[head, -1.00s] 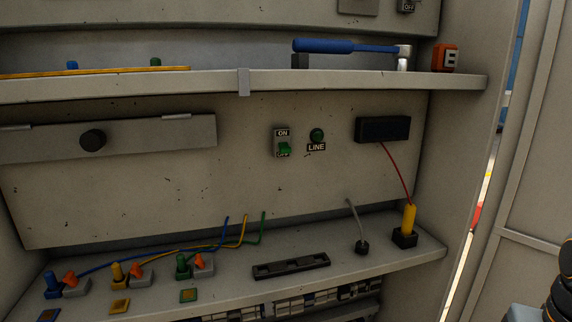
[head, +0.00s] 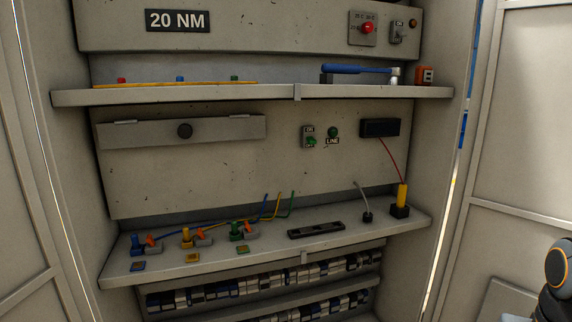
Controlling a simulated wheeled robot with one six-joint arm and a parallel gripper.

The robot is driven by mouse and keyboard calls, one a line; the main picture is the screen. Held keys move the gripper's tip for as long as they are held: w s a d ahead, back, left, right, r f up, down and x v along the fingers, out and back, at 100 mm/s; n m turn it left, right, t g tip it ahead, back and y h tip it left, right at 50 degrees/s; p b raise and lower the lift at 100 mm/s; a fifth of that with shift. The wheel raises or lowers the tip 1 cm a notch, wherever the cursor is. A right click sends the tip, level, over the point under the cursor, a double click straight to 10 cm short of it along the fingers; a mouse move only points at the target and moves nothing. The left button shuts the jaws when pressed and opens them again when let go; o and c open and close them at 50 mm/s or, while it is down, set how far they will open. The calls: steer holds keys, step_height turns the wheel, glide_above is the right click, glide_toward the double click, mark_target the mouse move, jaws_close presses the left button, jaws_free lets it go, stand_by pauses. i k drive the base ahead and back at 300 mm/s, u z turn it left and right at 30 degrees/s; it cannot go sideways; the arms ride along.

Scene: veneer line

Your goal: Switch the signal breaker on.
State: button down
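Two small switches show in the cabinet, and I cannot tell for sure which is the signal breaker. One switch (head: 309,137) is on the middle back panel, with a green lever at its lower end, by the OFF mark. A green lamp (head: 333,132) and a LINE label (head: 332,141) are beside it. The other switch (head: 398,32) is on the upper panel at the right; its lever position is too small to tell. My gripper is not in view; only a dark part of my arm shows at the right edge.
A red knob (head: 367,28) is left of the upper switch. The lower shelf (head: 330,235) holds coloured plugs, loose wires and a yellow connector (head: 402,195). Cabinet walls stand at both sides.

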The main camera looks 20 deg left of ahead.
mark_target(311, 141)
steer(key=k, duration=0.2)
steer(key=u, duration=1.4)
steer(key=i, duration=0.45)
